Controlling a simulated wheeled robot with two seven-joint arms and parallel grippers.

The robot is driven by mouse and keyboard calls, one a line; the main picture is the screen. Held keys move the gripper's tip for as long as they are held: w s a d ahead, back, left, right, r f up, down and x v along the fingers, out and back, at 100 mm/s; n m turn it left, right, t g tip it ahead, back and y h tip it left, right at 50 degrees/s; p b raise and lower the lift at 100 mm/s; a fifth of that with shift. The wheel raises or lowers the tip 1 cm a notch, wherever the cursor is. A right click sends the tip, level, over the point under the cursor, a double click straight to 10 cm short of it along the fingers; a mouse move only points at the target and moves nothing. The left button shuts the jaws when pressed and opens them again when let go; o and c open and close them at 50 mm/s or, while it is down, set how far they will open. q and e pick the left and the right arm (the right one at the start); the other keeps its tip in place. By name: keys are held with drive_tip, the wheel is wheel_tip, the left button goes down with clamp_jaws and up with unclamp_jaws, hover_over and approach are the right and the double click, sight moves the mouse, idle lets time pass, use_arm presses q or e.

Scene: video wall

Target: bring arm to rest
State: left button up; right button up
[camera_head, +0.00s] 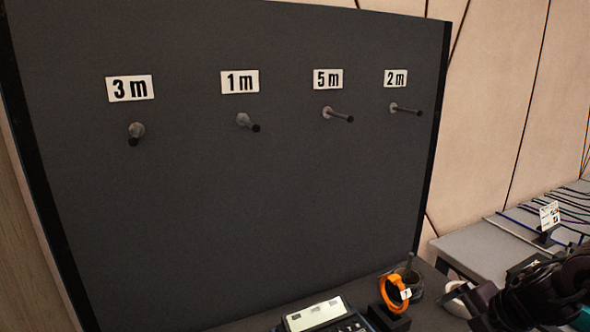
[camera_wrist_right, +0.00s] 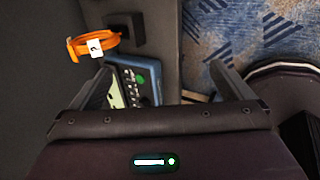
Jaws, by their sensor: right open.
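My right arm (camera_head: 545,292) is in the lower right corner of the head view, in front of the bench's right end. In the right wrist view my right gripper (camera_wrist_right: 168,82) has its two fingers spread wide with nothing held between them. Its fingers are above and beside a blue-edged device with buttons (camera_wrist_right: 138,84). My left gripper is not in view.
A dark board (camera_head: 240,200) carries several pegs under length labels. On the ledge below are a device with a screen (camera_head: 316,316), an orange coil (camera_head: 393,290) on a black stand and a dark cup (camera_head: 412,280). A grey table (camera_head: 480,250) with cables stands right.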

drive_tip(key=a+f+m+t+y, duration=0.1)
drive_tip(key=a+f+m+t, duration=0.15)
drive_tip(key=a, duration=0.85)
drive_tip(key=a+f+m+t+y, duration=0.1)
drive_tip(key=a+f+m+t, duration=0.2)
drive_tip(key=a, duration=0.8)
drive_tip(key=s+d+f+m+g+h, duration=0.2)
drive_tip(key=s+d+f+m+g, duration=0.15)
drive_tip(key=s+m, duration=0.5)
drive_tip(key=s+d+f+m+g+h, duration=0.25)
drive_tip(key=s+f+m+g, duration=0.2)
drive_tip(key=s+m, duration=0.35)
wheel_tip(320, 180, down, 27)
drive_tip(key=s+d+n+g+p, duration=0.1)
drive_tip(key=s+n+p, duration=0.1)
drive_tip(key=s+p, duration=0.1)
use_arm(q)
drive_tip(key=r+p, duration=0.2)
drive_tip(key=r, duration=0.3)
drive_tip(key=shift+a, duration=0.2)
use_arm(e)
drive_tip(key=s+d+f, duration=0.1)
drive_tip(key=s+f, duration=0.7)
drive_tip(key=s, duration=0.1)
drive_tip(key=s+d+f+g, duration=0.1)
drive_tip(key=s+d+f, duration=0.1)
drive_tip(key=s+f, duration=0.6)
drive_tip(key=shift+s+d, duration=0.25)
drive_tip(key=shift+s, duration=1)
